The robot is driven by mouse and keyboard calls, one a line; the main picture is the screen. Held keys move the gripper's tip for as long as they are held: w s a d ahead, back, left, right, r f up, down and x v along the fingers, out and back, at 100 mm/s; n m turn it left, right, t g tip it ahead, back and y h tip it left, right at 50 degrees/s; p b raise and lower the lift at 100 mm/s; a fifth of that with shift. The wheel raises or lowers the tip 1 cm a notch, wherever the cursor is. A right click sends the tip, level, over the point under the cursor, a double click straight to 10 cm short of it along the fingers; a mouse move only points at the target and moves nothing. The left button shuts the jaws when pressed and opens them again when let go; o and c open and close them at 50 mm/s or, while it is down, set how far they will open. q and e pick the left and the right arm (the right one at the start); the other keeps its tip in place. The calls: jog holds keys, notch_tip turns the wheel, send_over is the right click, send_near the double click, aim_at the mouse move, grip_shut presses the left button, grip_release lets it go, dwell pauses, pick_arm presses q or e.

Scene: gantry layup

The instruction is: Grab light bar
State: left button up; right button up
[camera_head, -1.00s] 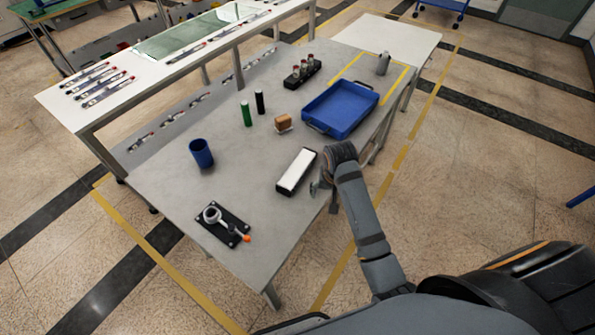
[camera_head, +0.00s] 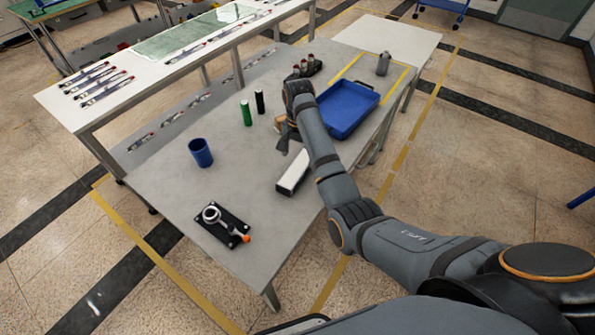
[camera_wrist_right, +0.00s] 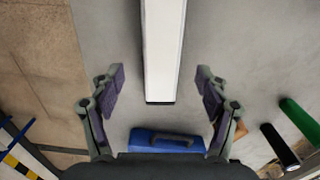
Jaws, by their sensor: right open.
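The light bar (camera_head: 292,174), a white strip on a black base, lies on the grey table near its right edge. My right forearm hides its far end in the head view. My right gripper (camera_head: 284,141) is over the table just beyond the bar's far end. In the right wrist view, my right gripper (camera_wrist_right: 160,80) is open, with its fingers apart on both sides of the light bar (camera_wrist_right: 164,45). The bar's end shows between the fingertips, and neither finger seems to touch it. My left gripper is not in view.
A blue tray (camera_head: 325,130) lies beyond my right arm. A green cylinder (camera_head: 246,114) and a black cylinder (camera_head: 260,102) stand left of my gripper. A blue cup (camera_head: 201,152) and a black plate with a ring fixture (camera_head: 226,237) are nearer. The table between cup and bar is clear.

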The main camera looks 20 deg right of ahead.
aim_at(298, 167)
jog(key=shift+w+a+f+p, duration=0.1)
jog(key=shift+f+p, duration=0.3)
jog(key=shift+f, duration=2.45)
jog(key=c, duration=1.4)
jog(key=shift+r, duration=0.15)
